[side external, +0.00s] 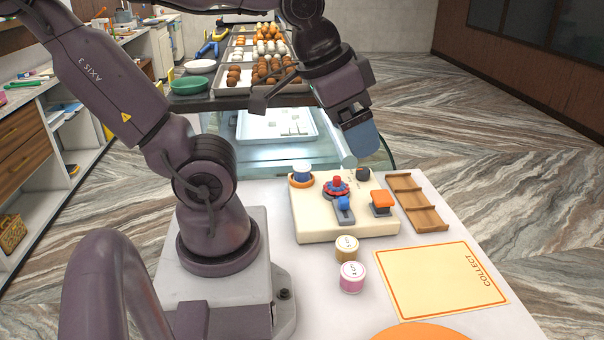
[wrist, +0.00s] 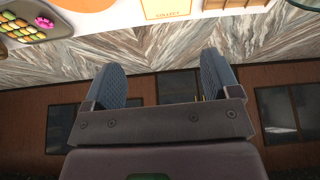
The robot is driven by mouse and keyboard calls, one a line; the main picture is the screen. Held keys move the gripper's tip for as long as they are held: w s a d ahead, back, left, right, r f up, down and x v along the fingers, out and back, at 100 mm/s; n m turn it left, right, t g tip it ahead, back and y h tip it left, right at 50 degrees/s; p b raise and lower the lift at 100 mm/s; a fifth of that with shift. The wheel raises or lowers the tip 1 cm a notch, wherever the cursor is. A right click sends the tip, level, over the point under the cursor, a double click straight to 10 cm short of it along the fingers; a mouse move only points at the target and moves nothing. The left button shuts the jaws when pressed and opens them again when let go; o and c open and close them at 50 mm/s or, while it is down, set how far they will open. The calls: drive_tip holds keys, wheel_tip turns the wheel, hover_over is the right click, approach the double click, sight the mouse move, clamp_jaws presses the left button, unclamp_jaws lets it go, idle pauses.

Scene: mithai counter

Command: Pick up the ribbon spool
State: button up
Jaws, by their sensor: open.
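Two small round pieces with white labelled tops stand on the white counter in the side external view. One has a gold side (side external: 347,249) and the other a pink side (side external: 352,277). They look like spools or small tubs; I cannot tell which is the ribbon spool. A blue-and-white round piece with an orange base (side external: 301,174) sits at the cream board's far left corner. My gripper (side external: 362,143) is high above the board's far side, apart from all of these. In the wrist view my gripper (wrist: 161,78) is open, with nothing between its blue fingers.
The cream board (side external: 315,225) carries a red-and-blue knob, a blue lever and an orange block. A wooden divided tray (side external: 417,202) lies to its right. A yellow COLLECT mat (side external: 440,280) lies nearer and is empty. Sweet trays (side external: 234,90) stand on the case behind.

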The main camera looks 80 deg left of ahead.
drive_tip(key=w+a+f+n+g, duration=0.25)
drive_tip(key=a+f+n, duration=0.55)
drive_tip(key=a, duration=0.5)
drive_tip(key=n+g+y, duration=0.2)
drive_tip(key=n+y, duration=0.2)
drive_tip(key=n, duration=0.4)
approach(302, 167)
drive_tip(key=x, duration=0.5)
drive_tip(key=shift+d, duration=0.1)
drive_tip(key=shift+m, duration=0.3)
drive_tip(key=shift+x, duration=2.8)
drive_tip(key=shift+r, duration=0.1)
drive_tip(key=c, duration=1.1)
